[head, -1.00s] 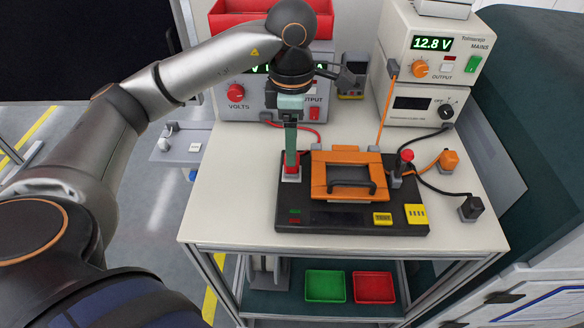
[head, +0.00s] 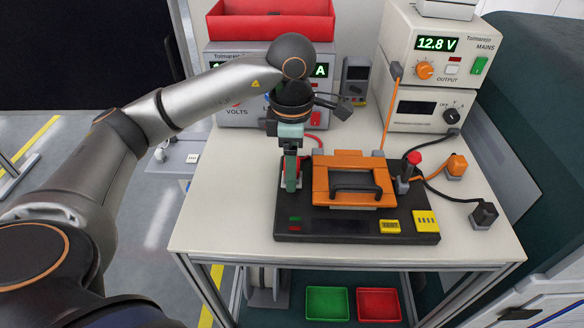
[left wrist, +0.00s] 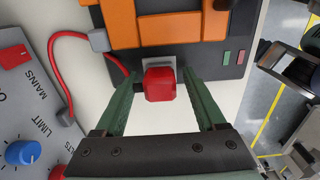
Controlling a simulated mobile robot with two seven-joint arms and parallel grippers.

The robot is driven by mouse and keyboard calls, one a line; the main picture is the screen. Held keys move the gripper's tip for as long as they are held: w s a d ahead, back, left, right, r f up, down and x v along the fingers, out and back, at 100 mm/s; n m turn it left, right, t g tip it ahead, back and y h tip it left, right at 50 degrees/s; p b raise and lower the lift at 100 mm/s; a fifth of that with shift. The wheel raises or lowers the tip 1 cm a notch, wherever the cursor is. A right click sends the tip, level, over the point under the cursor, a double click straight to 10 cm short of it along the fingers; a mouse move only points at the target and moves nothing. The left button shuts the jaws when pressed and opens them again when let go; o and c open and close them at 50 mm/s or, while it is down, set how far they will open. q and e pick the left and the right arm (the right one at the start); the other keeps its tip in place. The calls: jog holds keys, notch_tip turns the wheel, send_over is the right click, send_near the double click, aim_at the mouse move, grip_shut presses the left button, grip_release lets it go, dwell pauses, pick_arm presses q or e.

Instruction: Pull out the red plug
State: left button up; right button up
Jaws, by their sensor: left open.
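The red plug (left wrist: 160,84) sits in a light grey socket (left wrist: 157,62) at the edge of a black board, beside an orange frame. My left gripper (left wrist: 160,80) is open, with one green finger on each side of the plug and gaps showing between. In the head view my left gripper (head: 291,187) points down at the left edge of the black board (head: 340,226). There its fingers mostly hide the plug. My right gripper is not in view.
The orange frame (head: 330,197) with a black handle (head: 356,184) stands close right of the gripper. A red-topped lever (head: 413,158) and cables are further right. Power supplies (head: 425,65) line the back. Green (head: 327,303) and red (head: 379,304) trays sit on the lower shelf.

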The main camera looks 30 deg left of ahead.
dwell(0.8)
pick_arm(q)
jog(key=shift+c, duration=0.3)
grip_shut()
dwell(0.6)
jog(key=shift+r, duration=0.15)
jog(key=shift+r+p, duration=2.1)
jog(key=shift+r, duration=0.8)
